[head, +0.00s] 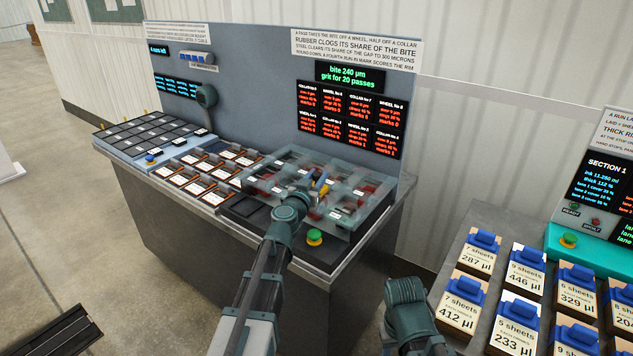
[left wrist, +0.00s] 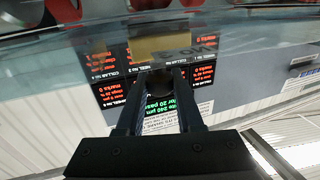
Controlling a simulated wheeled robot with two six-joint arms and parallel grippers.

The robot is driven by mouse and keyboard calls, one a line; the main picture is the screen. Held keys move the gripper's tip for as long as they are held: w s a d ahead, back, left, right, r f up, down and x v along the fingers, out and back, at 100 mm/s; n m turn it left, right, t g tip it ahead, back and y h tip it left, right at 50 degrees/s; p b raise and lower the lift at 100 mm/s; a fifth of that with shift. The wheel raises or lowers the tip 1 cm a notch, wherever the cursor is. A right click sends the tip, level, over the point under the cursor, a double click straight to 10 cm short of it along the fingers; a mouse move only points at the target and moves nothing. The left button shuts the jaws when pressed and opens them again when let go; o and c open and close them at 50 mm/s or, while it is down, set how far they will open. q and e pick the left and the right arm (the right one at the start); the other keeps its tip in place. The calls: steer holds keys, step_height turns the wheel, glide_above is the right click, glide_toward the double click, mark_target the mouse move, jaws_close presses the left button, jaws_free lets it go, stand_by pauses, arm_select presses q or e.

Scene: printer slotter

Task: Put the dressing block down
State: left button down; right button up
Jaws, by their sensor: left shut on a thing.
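The dressing block appears to be the small yellow piece (head: 324,190) at the end of my left arm, with a bit of blue beside it. In the left wrist view a tan block (left wrist: 160,46) lies just past the fingertips. My left gripper (left wrist: 160,84) is shut on a dark round knob that seems to belong to this block. In the head view the gripper (head: 316,187) is over the clear-covered bays of the bench, largely hidden by my own wrist. I cannot tell whether the block touches anything below. My right gripper's fingers do not show.
The clear-covered bays (head: 350,216) hold red and grey parts. A green button (head: 314,236) sits at the bench's front right. Orange-edged trays (head: 196,188) and a dark slot rack (head: 140,136) are to the left. A second table carries several blue-clipped cards (head: 466,300).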

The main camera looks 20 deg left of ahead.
arm_select(q)
steer(key=shift+f, duration=0.15)
steer(key=c, duration=0.5)
jaws_free()
steer(key=shift+c, duration=0.2)
steer(key=shift+r, duration=0.25)
steer(key=shift+s, duration=0.25)
steer(key=s, duration=1.1)
steer(key=shift+s+a, duration=0.25)
steer(key=shift+a, duration=0.2)
